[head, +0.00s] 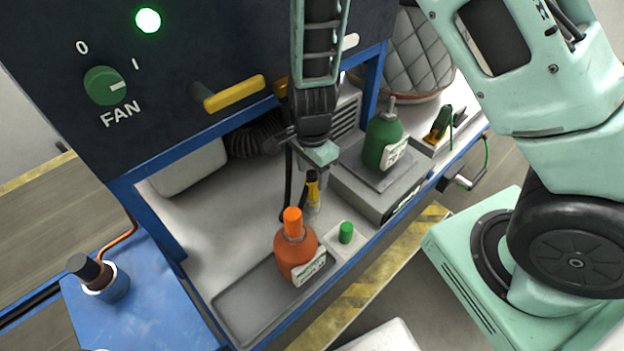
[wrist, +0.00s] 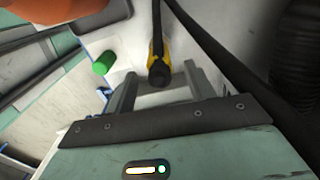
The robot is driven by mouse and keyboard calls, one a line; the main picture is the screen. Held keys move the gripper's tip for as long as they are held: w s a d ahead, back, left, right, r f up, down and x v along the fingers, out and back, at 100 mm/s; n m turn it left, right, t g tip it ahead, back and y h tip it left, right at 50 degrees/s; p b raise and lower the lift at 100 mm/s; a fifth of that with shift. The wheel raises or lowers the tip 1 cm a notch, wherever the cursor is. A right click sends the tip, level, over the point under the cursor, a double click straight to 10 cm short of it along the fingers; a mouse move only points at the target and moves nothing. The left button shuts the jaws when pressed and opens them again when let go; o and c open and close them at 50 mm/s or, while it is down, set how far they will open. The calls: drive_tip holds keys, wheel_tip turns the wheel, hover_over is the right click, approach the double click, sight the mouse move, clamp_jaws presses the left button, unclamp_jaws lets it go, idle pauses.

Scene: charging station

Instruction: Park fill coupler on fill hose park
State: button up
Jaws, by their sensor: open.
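A yellow and black coupler (head: 313,190), which looks like the fill coupler, stands upright on the white bench with a black hose near it. In the wrist view the coupler (wrist: 160,66) shows between my two fingers. My gripper (head: 316,172) is open, pointing down just above the coupler; its fingers (wrist: 160,82) do not visibly press on it. A green peg (head: 346,232) stands on a small pale block beside the orange bottle and also shows in the wrist view (wrist: 104,62). I cannot tell for sure which fitting is the fill hose park.
A green bottle (head: 382,140) sits on a grey scale-like box (head: 364,186) to the right. The dark panel with a yellow handle (head: 234,92) overhangs the bench behind.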

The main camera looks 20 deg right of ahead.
wheel_tip(320, 180, up, 8)
idle(0.7)
drive_tip(key=s+a+r+n+b, duration=0.1)
drive_tip(key=s+a+r+n, duration=0.1)
drive_tip(key=s+n, duration=0.4)
drive_tip(key=s+a+r+n+b, duration=0.1)
drive_tip(key=s+a+r+n, duration=0.1)
drive_tip(key=s+r+n, duration=0.3)
drive_tip(key=s+a+r+n+b, duration=0.1)
drive_tip(key=s+a+r+n, duration=0.1)
drive_tip(key=s+n, duration=0.7)
drive_tip(key=r+n, duration=0.1)
drive_tip(key=n, duration=0.1)
drive_tip(key=shift+a+r+n+y, duration=0.15)
drive_tip(key=shift+r+n+y, duration=0.15)
drive_tip(key=shift+n, duration=0.1)
